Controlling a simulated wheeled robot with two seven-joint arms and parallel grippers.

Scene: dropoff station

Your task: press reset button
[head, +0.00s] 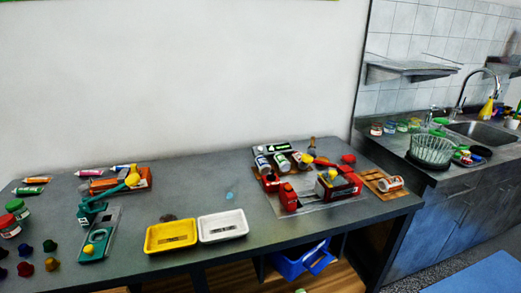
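Neither of my grippers is in view. I cannot tell for certain which part is the reset button. A green device (97,235) with a yellow round knob (89,249) sits on the left half of the grey table (185,190). A red device (288,197) stands on a board on the right half, with other red and yellow parts close around it. These are too small to show any button clearly.
A yellow tray (171,236) and a white tray (222,226) lie near the table's front edge. A blue bin (290,266) is below the table. Mid-table behind the trays is mostly clear.

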